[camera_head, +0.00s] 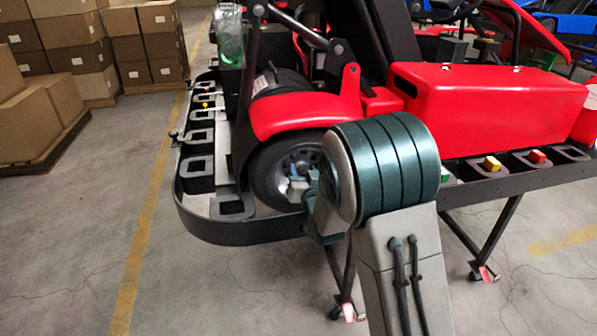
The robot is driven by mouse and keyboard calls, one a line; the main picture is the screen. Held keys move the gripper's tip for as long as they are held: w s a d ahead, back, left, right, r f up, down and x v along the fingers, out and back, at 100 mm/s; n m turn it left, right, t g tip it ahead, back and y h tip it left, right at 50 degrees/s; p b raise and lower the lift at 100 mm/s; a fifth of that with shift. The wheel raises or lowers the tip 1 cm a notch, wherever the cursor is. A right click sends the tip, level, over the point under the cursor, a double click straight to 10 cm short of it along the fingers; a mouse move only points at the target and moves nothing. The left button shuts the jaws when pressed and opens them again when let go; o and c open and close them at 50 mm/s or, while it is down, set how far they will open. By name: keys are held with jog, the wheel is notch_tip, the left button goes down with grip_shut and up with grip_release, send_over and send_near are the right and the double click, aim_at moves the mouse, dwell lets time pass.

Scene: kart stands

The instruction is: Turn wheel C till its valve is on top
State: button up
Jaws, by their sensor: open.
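A kart wheel (265,182) with a black tyre and grey rim sits under the red front fender of the kart, inside the dark stand. No letter shows on it, so I cannot tell from marks that it is wheel C. My gripper (294,190) shows only in part, in front of the wheel's hub. It is open, and I see nothing held in it. My own arm hides the wheel's right side. I cannot make out the valve or whether the gripper touches the rim.
The stand's dark rim (240,231) curves around the wheel, with several square pockets along it. A red body panel (487,105) is to the right. Cardboard boxes (40,118) stand on a pallet at the left. The floor (90,250) at the front left is clear.

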jog(key=shift+c, duration=0.3)
grip_shut()
jog(key=shift+f, duration=0.1)
jog(key=shift+f+m+b, duration=0.1)
jog(key=shift+m+b, duration=0.2)
jog(key=shift+b, duration=0.3)
jog(key=shift+m+b, duration=0.5)
jog(key=shift+b, duration=0.3)
jog(key=shift+r, duration=0.2)
jog(key=shift+o, duration=0.3)
grip_release()
jog(key=shift+a, duration=0.1)
